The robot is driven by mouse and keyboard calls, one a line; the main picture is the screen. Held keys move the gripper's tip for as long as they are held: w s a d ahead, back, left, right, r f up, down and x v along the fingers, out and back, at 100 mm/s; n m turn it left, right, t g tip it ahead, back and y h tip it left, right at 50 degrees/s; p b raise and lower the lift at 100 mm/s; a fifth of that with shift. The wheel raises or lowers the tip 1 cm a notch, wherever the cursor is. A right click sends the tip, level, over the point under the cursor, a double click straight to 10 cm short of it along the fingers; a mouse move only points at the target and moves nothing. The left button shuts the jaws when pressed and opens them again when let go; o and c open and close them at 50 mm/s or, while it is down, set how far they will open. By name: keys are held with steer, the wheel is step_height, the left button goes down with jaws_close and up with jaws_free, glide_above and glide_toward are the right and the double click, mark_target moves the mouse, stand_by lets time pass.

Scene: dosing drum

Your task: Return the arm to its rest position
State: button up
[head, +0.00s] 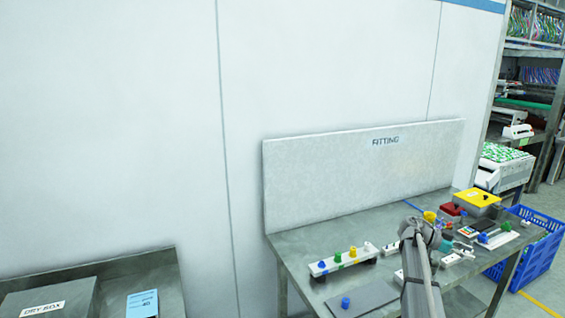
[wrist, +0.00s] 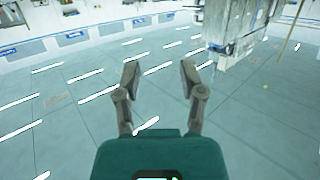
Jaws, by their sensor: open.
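My gripper (wrist: 160,75) shows in the wrist view with its two fingers spread apart and nothing between them. In the head view my arm reaches up in front of the metal table (head: 285,247) marked by the FITTING board (head: 350,175). The gripper's fingertips cannot be made out clearly there, and the arm hides part of the tabletop.
A blue crate (head: 540,255) stands at right. A dry box (head: 47,300) sits on a bench at lower left. Open floor lies below the gripper.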

steer(key=s+a+f+n+t+y, duration=0.2)
steer(key=s+a+f+n+y, duration=0.2)
steer(key=a, duration=1)
steer(key=s+a+f+n+t+y, duration=0.2)
steer(key=s+a+f+n+y, duration=0.3)
steer(key=a+n, duration=0.6)
steer(key=s+a+f+n+t+y, duration=0.2)
steer(key=s+a+f+n+y, duration=0.3)
steer(key=a, duration=1.2)
steer(key=s+n, duration=0.3)
steer(key=shift+s+a+f+t, duration=0.15)
steer(key=shift+f+t, duration=0.25)
steer(key=shift+s, duration=0.2)
